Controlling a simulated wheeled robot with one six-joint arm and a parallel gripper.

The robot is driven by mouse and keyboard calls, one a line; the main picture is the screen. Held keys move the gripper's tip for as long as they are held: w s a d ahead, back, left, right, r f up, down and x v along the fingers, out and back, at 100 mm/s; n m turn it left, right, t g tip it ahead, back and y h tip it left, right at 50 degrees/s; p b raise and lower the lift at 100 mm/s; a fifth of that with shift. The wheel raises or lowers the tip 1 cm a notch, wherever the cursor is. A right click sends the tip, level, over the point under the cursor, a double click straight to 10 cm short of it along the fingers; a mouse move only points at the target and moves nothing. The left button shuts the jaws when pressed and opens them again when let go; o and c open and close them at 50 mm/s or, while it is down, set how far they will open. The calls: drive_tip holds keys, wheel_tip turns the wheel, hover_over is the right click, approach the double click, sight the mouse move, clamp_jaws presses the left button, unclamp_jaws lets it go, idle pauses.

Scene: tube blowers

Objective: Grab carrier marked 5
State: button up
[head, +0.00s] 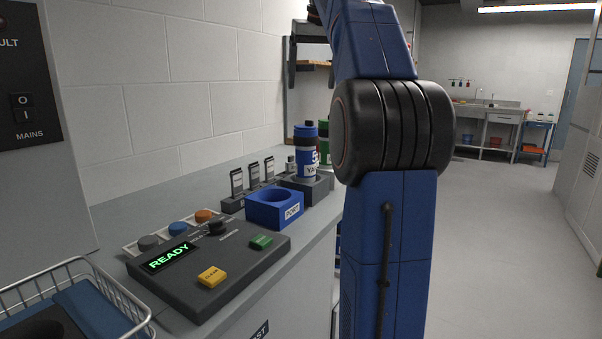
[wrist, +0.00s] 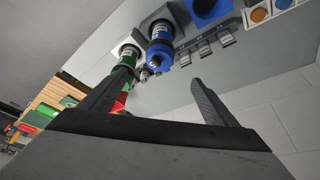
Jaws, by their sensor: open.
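A blue carrier (head: 304,135) with a dark cap and a white band stands upright in a dark grey holder (head: 318,190) on the counter. Its large mark is partly in view and looks like a 5; lettering beginning "YA" shows below. In the wrist view the blue carrier (wrist: 158,50) lies ahead, beyond the fingertips. A green carrier (wrist: 128,52) stands close beside it there; in the head view it is mostly hidden behind my arm. My gripper (wrist: 160,78) is open with nothing between its fingers. The left finger overlaps the green carrier in the picture; contact cannot be told.
An empty blue port (head: 270,206) stands in front of the holder. Several small upright tags (head: 253,175) line the wall side. A control panel (head: 210,268) reads READY, with a wire basket (head: 95,275) nearer. The floor (head: 500,230) at right is clear.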

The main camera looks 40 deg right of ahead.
approach(307, 122)
drive_tip(key=x, duration=0.7)
drive_tip(key=shift+w+d, duration=0.15)
drive_tip(key=shift+d, duration=0.2)
drive_tip(key=shift+a+x, duration=0.15)
drive_tip(key=shift+x, duration=1.2)
drive_tip(key=shift+a+x, duration=0.2)
drive_tip(key=shift+x, duration=1.2)
drive_tip(key=c, duration=1.7)
